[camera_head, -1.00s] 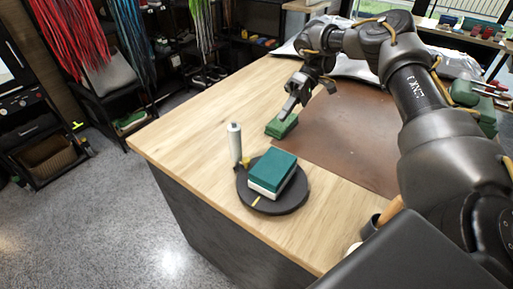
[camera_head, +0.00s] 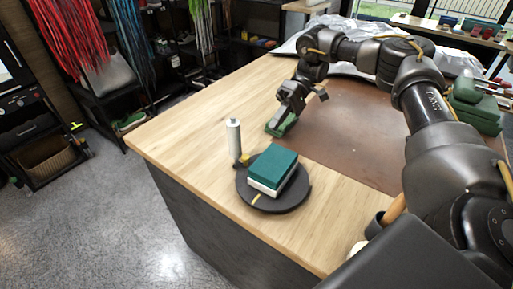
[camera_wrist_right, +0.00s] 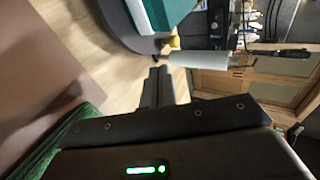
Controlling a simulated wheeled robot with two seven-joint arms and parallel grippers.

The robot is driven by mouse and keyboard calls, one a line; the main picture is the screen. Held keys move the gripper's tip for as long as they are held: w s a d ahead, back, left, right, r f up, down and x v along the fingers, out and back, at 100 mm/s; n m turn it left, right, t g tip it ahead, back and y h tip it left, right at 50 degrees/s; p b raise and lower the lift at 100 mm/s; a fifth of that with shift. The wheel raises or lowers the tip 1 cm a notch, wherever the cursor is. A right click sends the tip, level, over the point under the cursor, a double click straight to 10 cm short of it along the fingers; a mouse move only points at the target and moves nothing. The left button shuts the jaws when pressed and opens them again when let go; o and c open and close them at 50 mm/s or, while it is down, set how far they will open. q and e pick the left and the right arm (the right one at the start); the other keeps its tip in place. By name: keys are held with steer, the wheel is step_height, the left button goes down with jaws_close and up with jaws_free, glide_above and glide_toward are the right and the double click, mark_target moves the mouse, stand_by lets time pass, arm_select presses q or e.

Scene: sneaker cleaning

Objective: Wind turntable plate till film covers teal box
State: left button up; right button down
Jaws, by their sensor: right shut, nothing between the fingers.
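The dark round turntable plate (camera_head: 274,203) sits near the table's front left corner, with a light tan mark near its front edge. On it lies the teal box (camera_head: 273,163) with a white lower half. A white film roll (camera_head: 234,140) stands upright at the plate's left edge, by a small yellow piece. In the right wrist view the teal box (camera_wrist_right: 172,12), plate (camera_wrist_right: 118,22) and roll (camera_wrist_right: 197,59) show at the top. My right gripper (camera_head: 277,126) is shut and empty, pointing down behind the plate, apart from it. My left gripper is not in view.
A green block (camera_head: 286,125) lies on the table beside my right gripper, partly hidden by it. A brown leather mat (camera_head: 350,125) covers the table's right part. Bare wood (camera_head: 190,115) lies left of the roll.

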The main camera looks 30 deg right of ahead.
mark_target(256, 156)
steer(key=shift+s+a+f, duration=0.15)
steer(key=shift+a+f, duration=0.2)
steer(key=shift+f, duration=0.05)
steer(key=b+x, duration=0.1)
steer(key=x, duration=0.3)
steer(key=shift+s+a+f, duration=0.1)
steer(key=shift+a, duration=0.3)
steer(key=a, duration=0.1)
steer(key=a+p, duration=0.1)
steer(key=a, duration=0.1)
steer(key=shift+s, duration=0.4)
steer(key=shift+s+a, duration=0.1)
steer(key=shift+a, duration=0.2)
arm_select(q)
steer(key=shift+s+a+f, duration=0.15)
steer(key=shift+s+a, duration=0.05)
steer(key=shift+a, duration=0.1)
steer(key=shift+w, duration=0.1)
